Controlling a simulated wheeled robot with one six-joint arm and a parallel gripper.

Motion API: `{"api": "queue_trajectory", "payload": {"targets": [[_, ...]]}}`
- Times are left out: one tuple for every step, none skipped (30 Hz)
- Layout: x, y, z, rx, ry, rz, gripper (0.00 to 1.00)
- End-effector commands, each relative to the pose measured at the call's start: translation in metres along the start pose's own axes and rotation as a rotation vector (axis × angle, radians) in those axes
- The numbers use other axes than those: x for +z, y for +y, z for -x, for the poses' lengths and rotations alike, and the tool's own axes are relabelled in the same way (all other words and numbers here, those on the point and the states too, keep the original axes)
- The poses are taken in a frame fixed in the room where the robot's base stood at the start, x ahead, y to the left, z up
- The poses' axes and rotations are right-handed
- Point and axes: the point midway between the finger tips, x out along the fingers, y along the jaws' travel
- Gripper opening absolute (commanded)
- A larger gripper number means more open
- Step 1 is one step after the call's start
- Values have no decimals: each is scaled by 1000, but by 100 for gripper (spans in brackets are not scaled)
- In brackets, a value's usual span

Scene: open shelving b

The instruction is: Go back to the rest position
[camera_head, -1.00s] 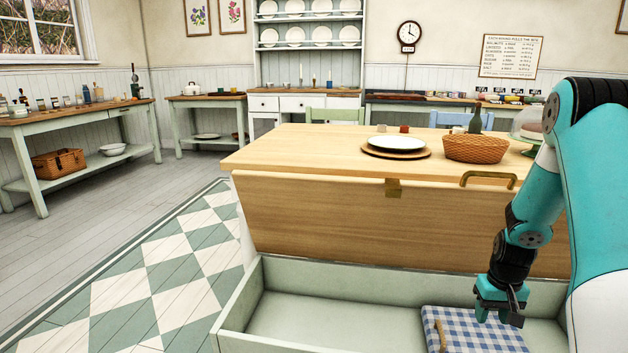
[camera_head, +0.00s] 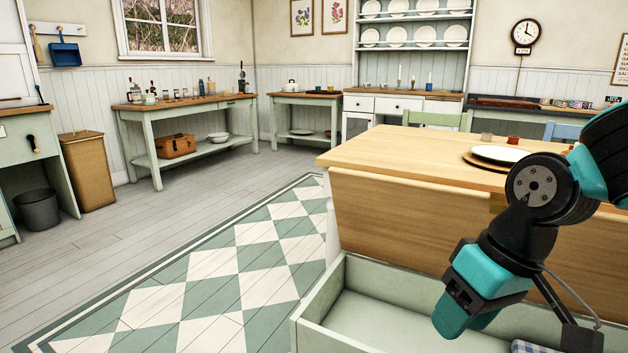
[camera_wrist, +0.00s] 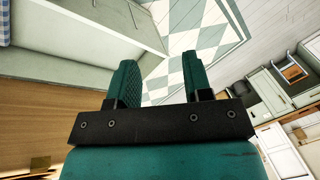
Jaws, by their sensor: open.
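My gripper (camera_head: 452,318) is teal and black and hangs in front of the table in the head view, over the pale green open drawer. In the wrist view my gripper (camera_wrist: 158,68) has its two teal fingers spread apart with nothing between them. Past the fingers the wrist view shows the drawer's pale wall and the checkered floor.
The wooden table (camera_head: 400,147) bears a white plate (camera_head: 498,154). Below it is the pale green drawer (camera_head: 322,340), with a blue checked cloth (camera_head: 526,347) partly in view. A bin (camera_head: 38,210) stands far left. The checkered floor (camera_head: 225,262) is clear.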

Motion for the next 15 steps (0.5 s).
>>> {"api": "queue_trajectory", "payload": {"targets": [[11,-22,5,-17,-2,61,46],[18,-34,7,-29,-7,93,46],[28,-48,9,-43,-12,133,46],[36,-58,11,-53,-17,163,46],[44,-67,13,-63,-22,192,46],[54,-79,15,-76,-28,231,46],[63,-87,17,-86,-33,260,46],[64,-91,26,-88,-37,265,46],[58,-92,39,-86,-38,254,46],[57,-93,46,-86,-38,253,46],[56,-95,52,-86,-38,252,46],[54,-97,60,-86,-38,252,46],[53,-99,67,-86,-38,252,46],[51,-100,73,-86,-38,251,46],[49,-103,84,-86,-37,251,46]]}}
